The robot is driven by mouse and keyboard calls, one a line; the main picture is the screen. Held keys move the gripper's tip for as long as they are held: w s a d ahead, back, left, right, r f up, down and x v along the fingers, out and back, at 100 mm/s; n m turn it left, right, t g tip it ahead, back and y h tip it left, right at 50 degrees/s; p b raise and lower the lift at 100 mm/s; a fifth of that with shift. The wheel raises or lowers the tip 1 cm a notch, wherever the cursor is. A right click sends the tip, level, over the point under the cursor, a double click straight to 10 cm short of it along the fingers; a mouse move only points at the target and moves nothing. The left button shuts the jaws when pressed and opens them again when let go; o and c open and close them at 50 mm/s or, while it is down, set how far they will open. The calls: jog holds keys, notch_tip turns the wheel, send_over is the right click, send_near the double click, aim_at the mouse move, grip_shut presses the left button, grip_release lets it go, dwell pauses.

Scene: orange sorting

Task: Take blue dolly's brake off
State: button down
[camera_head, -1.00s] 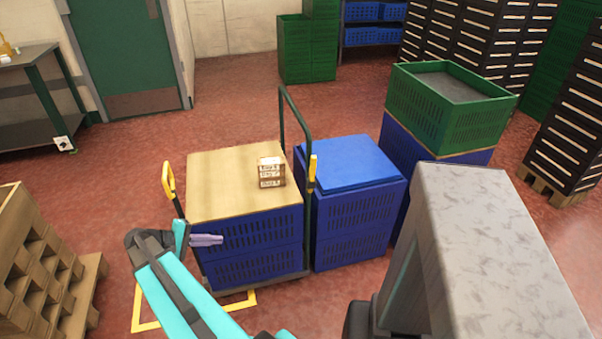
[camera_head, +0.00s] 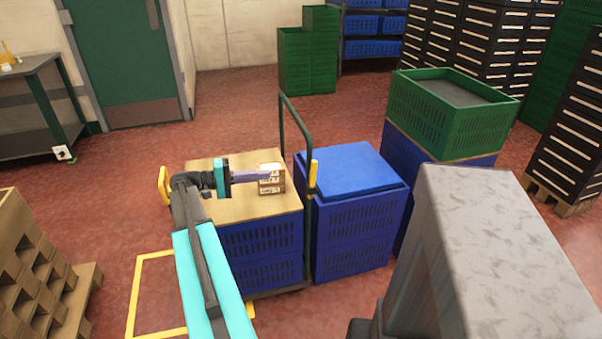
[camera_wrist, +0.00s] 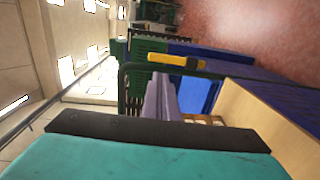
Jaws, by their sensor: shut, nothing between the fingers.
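A dolly with a dark green push bar (camera_head: 299,134) carries blue crates (camera_head: 262,252) under a wooden board (camera_head: 213,208). A yellow lever (camera_head: 313,174) sits on the right upright of the bar, pointing up. A second yellow lever (camera_head: 163,187) stands at the dolly's left, partly behind my arm. My gripper (camera_head: 268,176) is shut and empty above the board, its purple fingers pointing right towards the bar. In the head view the fingertips overlap a small box. In the wrist view the yellow lever (camera_wrist: 176,60) lies just beyond the fingertips (camera_wrist: 161,78), apparently apart from them.
The small box (camera_head: 271,183) stands on the board near the push bar. A blue-lidded crate stack (camera_head: 355,233) stands close at the right, a green crate (camera_head: 450,125) behind it. A pallet stack (camera_head: 30,260) is at left. Red floor is open behind the dolly.

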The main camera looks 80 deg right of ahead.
aim_at(311, 169)
jog(key=shift+s, duration=0.1)
jog(key=p+x, duration=0.1)
jog(key=x, duration=1.3)
jog(key=shift+p, duration=0.35)
